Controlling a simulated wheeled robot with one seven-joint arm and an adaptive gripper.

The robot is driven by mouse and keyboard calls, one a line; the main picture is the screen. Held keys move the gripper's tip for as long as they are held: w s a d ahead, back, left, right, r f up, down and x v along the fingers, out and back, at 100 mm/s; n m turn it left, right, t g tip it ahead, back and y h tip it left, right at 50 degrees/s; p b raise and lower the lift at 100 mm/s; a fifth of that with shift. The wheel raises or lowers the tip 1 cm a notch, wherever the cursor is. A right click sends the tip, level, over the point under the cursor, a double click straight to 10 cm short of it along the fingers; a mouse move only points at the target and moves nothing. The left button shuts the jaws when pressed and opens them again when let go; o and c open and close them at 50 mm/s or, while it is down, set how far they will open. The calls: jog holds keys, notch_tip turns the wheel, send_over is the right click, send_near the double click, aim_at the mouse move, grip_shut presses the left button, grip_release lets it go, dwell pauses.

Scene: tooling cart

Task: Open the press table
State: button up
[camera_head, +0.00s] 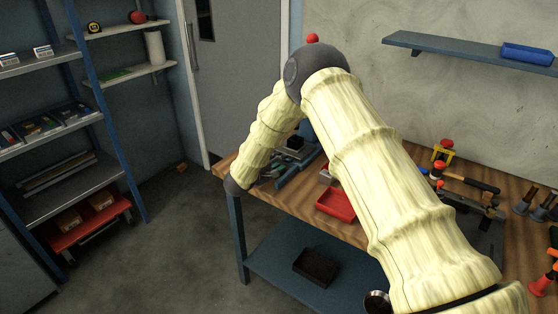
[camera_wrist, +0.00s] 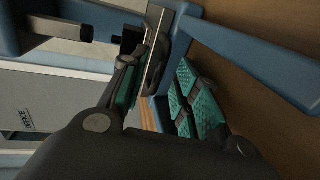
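The blue press (camera_head: 294,174) stands on the left end of the wooden bench, partly hidden by my arm.
The wooden bench (camera_head: 300,201) carries a red tray (camera_head: 336,204) and several tools right of the press. A blue wall shelf (camera_head: 440,46) hangs above. A blue shelving rack (camera_head: 95,90) stands at left. The floor between rack and bench is mostly clear.

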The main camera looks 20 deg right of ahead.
jog(key=shift+w+d+f, duration=0.15)
jog(key=shift+w+d, duration=0.15)
jog(key=shift+d, duration=0.15)
grip_shut()
jog(key=shift+a, duration=0.1)
